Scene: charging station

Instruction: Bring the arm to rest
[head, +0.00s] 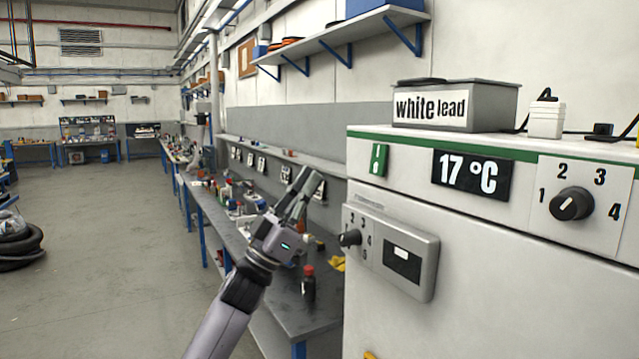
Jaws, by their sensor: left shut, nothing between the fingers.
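My left arm comes up from the bottom of the head view, and its gripper (301,192) is raised in front of the long workbench. Its fingers point up and to the right, and they are shut with nothing between them. The gripper is just left of the light grey cabinet (520,290) and its small side panel with a knob (350,238). It looks apart from both, though the depth gap is hard to judge. My right gripper does not show.
The workbench (315,318) runs back along the wall with several small items, including a dark red-capped bottle (308,283). A "white lead" box (455,104) stands on the cabinet. Black hoses (18,245) lie at far left. The floor (110,260) in the middle is clear.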

